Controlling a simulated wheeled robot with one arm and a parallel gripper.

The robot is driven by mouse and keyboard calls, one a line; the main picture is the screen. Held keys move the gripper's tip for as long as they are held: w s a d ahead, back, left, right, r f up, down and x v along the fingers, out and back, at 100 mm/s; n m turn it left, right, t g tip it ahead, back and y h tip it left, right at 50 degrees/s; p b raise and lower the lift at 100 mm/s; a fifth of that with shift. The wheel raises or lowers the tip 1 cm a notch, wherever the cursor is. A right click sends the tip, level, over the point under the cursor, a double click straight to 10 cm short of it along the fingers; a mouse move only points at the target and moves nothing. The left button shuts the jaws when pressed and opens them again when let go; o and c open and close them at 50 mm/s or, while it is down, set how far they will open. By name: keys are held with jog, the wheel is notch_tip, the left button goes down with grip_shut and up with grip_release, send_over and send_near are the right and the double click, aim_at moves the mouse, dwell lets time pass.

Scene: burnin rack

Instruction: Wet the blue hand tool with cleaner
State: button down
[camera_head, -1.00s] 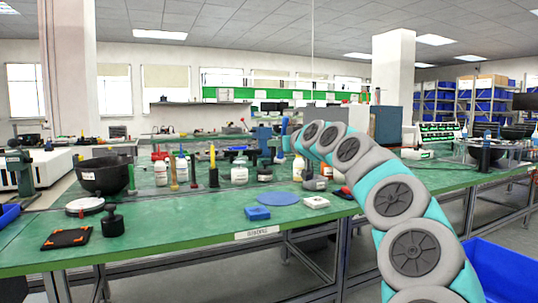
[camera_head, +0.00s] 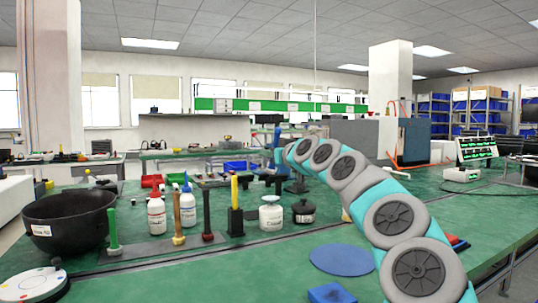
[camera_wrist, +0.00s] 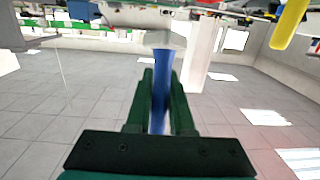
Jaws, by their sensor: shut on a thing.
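The blue hand tool (camera_wrist: 163,62) shows in the wrist view as a blue shaft with a flared end. My gripper (camera_wrist: 161,84) is shut on it, with one dark green finger on each side. A white bottle with a red cap (camera_head: 156,216), a white bottle with a blue cap (camera_head: 187,208) and a white jar (camera_head: 271,215) stand on the bench. I cannot read which holds cleaner.
Red-brown (camera_head: 207,218), yellow (camera_head: 235,205), green (camera_head: 113,232) and tan (camera_head: 177,215) handled tools stand upright near the bottles. A black bowl (camera_head: 65,222) is at the left, a dark lidded pot (camera_head: 304,211) right of the jar. A blue disc (camera_head: 342,260) lies in front.

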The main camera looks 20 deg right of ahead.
jog(key=shift+w+f, duration=0.15)
jog(key=shift+f+b, duration=1.25)
jog(key=shift+f, duration=1.55)
jog(key=shift+f+b, duration=0.85)
jog(key=shift+f, duration=0.25)
jog(key=shift+r+p, duration=1.6)
jog(key=shift+r, duration=2)
